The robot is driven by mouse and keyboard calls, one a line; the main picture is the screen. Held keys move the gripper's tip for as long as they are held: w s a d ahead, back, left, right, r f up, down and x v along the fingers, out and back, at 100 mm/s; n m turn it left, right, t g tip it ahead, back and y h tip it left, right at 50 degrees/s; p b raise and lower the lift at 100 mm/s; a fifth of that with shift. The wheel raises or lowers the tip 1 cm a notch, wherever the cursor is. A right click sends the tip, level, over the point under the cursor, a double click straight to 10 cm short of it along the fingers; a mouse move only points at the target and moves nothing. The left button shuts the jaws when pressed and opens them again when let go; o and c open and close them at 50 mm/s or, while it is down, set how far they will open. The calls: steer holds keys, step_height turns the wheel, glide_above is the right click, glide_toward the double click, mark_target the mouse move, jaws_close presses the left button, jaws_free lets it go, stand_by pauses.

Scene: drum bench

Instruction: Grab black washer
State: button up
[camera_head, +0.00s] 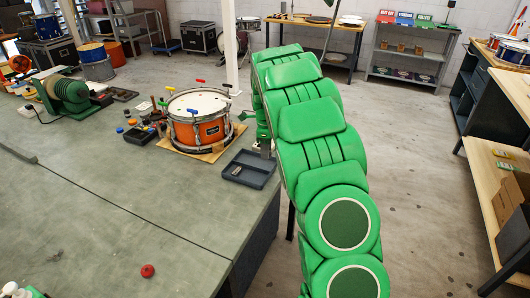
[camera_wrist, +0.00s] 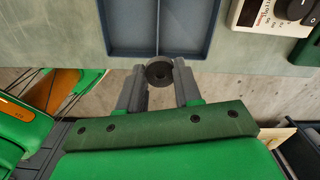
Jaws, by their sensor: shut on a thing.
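In the wrist view, the black washer (camera_wrist: 159,72) is a dark ring with a hole in its middle. My gripper (camera_wrist: 160,78) is shut on it, with a grey finger on each side of the ring. The washer is held beside the near edge of a dark blue-grey tray (camera_wrist: 157,51), which sits on the grey-green bench. In the head view, the tray (camera_head: 249,169) lies near the bench's right edge. My green arm reaches toward it there and hides most of my gripper; the washer cannot be made out in that view.
An orange snare drum (camera_head: 197,120) stands on a wooden board left of the tray. Coloured small parts and a black bin (camera_head: 140,135) lie farther left. A red knob-like object (camera_head: 147,271) is on the front bench. A white meter (camera_wrist: 268,14) is right of the tray.

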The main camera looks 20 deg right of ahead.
steer(key=s+a+r, duration=0.1)
steer(key=s+r, duration=0.3)
steer(key=s, duration=0.5)
steer(key=shift+a+r, duration=0.2)
steer(key=shift+a, duration=0.2)
